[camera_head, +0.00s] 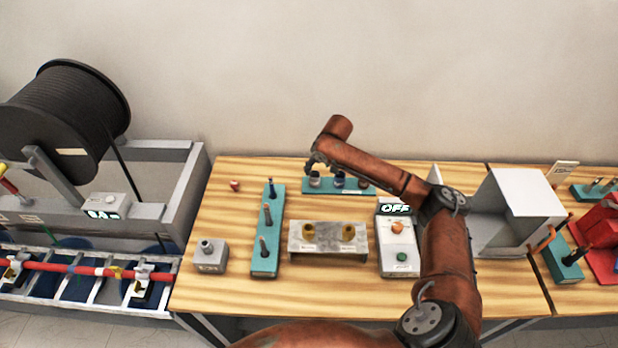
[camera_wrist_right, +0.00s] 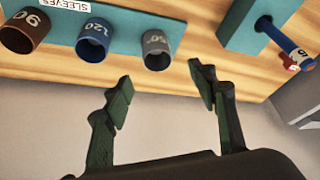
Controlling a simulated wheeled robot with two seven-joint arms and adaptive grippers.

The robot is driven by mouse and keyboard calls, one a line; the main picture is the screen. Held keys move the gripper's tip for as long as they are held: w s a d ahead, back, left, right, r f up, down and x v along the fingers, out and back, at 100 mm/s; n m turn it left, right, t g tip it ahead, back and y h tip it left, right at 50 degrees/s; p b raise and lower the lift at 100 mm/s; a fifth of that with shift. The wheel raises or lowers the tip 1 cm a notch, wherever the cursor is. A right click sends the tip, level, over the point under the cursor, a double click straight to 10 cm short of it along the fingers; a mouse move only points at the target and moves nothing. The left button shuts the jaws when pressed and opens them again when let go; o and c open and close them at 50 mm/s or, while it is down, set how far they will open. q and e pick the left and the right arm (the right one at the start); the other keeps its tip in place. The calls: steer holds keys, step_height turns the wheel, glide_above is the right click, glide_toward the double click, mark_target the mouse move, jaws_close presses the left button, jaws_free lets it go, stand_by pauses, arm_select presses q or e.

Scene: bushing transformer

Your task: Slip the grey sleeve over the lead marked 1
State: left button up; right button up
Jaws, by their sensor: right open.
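The grey sleeve (camera_head: 314,179) stands at the left end of a teal sleeve rack at the back of the table. In the right wrist view the grey sleeve (camera_wrist_right: 157,48) is just beyond the fingertips, in line with the gap between them. My right gripper (camera_head: 312,168) is open and empty, close above the sleeve; in the wrist view its fingers (camera_wrist_right: 162,75) are spread apart. Several leads stand on a teal strip (camera_head: 265,230) left of centre; their numbers are too small to read. In the wrist view a blue-tipped lead (camera_wrist_right: 282,38) sticks out of this strip. My left gripper is out of view.
A blue sleeve (camera_wrist_right: 93,42) and a brown sleeve (camera_wrist_right: 25,32) share the rack with the grey one. A metal stand (camera_head: 329,252), a control box reading OFF (camera_head: 398,255) and a small grey block (camera_head: 210,262) stand nearer. A white open box (camera_head: 520,215) is at right.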

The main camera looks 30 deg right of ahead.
mark_target(315, 179)
steer(key=x, duration=0.3)
steer(key=s+b+x, duration=0.1)
steer(key=x, duration=0.6)
steer(key=shift+s+d+f+b, duration=0.2)
steer(key=shift+f+b, duration=0.2)
steer(key=c, duration=0.9)
steer(key=shift+r, duration=0.1)
steer(key=shift+c, duration=0.2)
